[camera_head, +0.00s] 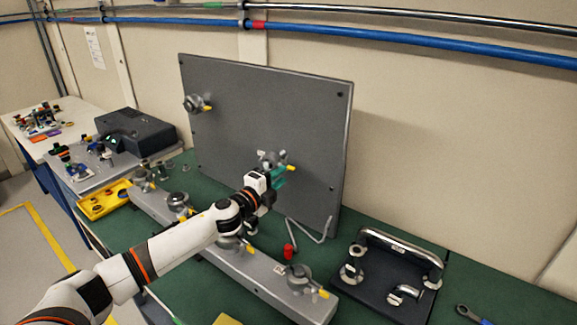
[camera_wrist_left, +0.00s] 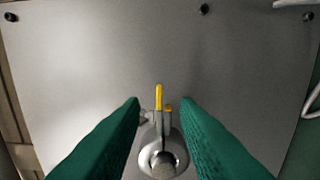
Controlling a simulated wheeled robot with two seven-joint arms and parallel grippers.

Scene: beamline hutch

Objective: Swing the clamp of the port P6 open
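A round metal port with a clamp (camera_head: 268,157) sits on the lower middle of the upright grey panel (camera_head: 245,115). Its yellow-tipped lever (camera_head: 291,168) points right in the head view. My left gripper (camera_head: 279,176) is right in front of this clamp. In the left wrist view the green fingers of my left gripper (camera_wrist_left: 161,103) are apart, with the yellow lever tip (camera_wrist_left: 158,97) and clamp body (camera_wrist_left: 163,158) showing in the gap. I cannot tell whether either finger touches it. No port label is readable, so I cannot tell which one is P6. My right gripper is out of view.
Another clamped port (camera_head: 194,103) is at the panel's upper left. A long grey rail (camera_head: 245,262) with several clamped ports lies below my left arm. A red-capped item (camera_head: 289,250) and a dark plate with a metal pipe (camera_head: 385,285) are at right. A yellow tray (camera_head: 103,200) is at left.

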